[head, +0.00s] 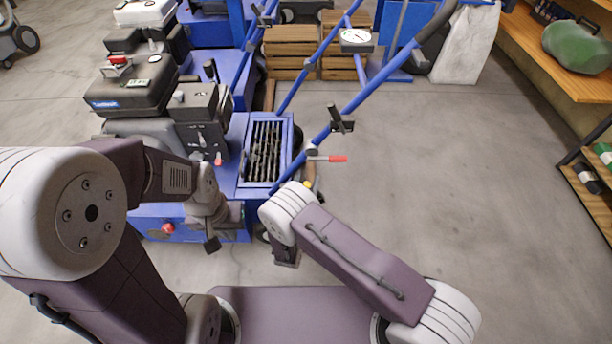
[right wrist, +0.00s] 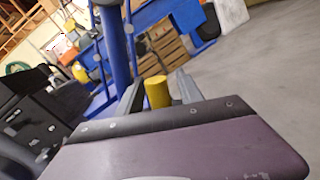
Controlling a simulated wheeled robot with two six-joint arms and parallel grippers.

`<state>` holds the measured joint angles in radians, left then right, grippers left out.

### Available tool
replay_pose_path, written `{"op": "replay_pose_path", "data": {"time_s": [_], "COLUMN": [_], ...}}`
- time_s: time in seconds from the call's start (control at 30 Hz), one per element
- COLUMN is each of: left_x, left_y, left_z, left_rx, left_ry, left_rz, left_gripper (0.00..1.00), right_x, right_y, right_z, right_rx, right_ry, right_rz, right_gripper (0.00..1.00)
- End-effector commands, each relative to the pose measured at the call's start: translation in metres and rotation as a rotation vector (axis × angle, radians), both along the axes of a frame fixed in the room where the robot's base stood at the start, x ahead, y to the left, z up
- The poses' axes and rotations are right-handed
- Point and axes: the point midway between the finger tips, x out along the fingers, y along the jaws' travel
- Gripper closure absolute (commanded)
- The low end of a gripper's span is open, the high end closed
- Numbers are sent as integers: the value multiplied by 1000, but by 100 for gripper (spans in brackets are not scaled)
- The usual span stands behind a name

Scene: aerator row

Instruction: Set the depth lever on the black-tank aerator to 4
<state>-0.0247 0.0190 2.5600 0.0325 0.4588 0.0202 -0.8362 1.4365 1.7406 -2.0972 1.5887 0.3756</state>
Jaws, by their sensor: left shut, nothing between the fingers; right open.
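The black-tank aerator stands front left in the head view, with a black tank (head: 135,90) over a blue body. A red-tipped lever (head: 330,158) sticks out at its right side. A yellow knob (head: 306,184) shows just below that, beside my right wrist. In the right wrist view, a yellow cylinder (right wrist: 157,92) stands between the two fingers of my open right gripper (right wrist: 159,83). I cannot tell whether the fingers touch it. No depth numbers are readable. My left gripper (head: 212,242) is shut and empty, low in front of the aerator's blue body.
Blue handle bars (head: 370,90) rise from the aerator toward the back right. A slatted tray (head: 264,150) sits on its deck. More machines and wooden crates (head: 291,52) stand behind. Shelves (head: 575,75) line the right side, and the floor (head: 440,170) between is clear.

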Motion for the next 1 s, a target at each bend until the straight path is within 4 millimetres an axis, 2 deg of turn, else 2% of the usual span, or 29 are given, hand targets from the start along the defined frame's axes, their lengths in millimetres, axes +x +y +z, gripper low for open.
{"op": "replay_pose_path", "data": {"time_s": [0.07,0.2,0.23,1.0], "left_x": [0,0,0,0], "left_y": [0,0,0,0], "left_z": [0,0,0,0], "left_rx": [0,0,0,0], "left_ry": [0,0,0,0], "left_rz": [0,0,0,0], "left_gripper": [100,100,100,100], "right_x": [0,0,0,0], "right_y": [0,0,0,0], "right_z": [0,0,0,0], "right_rx": [0,0,0,0], "right_ry": [0,0,0,0], "right_rz": [0,-1,-1,-1], "right_gripper": [57,96,100,100]}}
